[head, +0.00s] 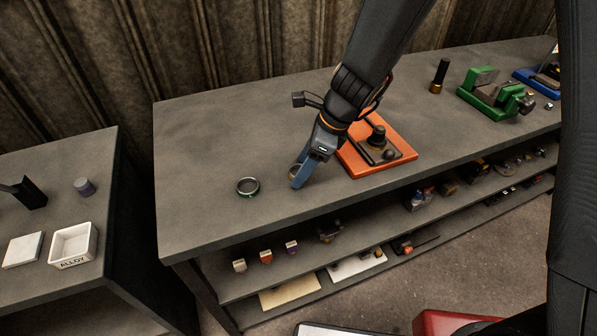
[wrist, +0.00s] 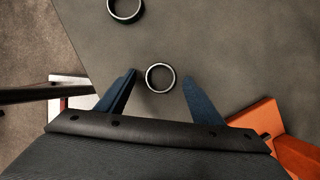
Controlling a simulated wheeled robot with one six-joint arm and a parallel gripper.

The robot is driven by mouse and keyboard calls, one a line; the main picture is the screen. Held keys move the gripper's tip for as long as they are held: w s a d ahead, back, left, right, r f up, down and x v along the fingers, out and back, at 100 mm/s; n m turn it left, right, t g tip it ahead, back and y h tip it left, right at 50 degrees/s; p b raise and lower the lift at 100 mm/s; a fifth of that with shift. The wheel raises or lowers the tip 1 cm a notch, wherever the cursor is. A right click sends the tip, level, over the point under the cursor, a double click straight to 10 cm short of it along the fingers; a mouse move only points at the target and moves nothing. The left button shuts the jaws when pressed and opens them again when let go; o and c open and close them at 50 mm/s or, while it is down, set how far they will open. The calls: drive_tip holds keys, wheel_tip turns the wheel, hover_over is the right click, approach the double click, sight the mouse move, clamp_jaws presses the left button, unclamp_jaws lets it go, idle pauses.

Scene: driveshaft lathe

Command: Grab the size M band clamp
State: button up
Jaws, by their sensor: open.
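Two dark band clamps with bright metal rims are in view on the grey bench. One clamp (wrist: 160,91) lies between my open blue fingers in the wrist view, with a gap on each side; in the head view it is partly hidden behind a finger. The other clamp (head: 248,195) lies flat to the left of my gripper (head: 299,178), and it also shows at the top of the wrist view (wrist: 126,21). It has a greenish tint. No size mark is readable on either. My gripper (wrist: 160,73) is empty, pointing down close to the bench top.
An orange fixture (head: 393,165) stands just right of my gripper. Farther right are a black cylinder (head: 440,75) and a green vise (head: 492,103). Shelves with small parts are below. A side table with a white ALLOY tray (head: 72,262) is at left. The bench's left end is clear.

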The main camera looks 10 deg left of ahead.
drive_tip(key=c, duration=1.1)
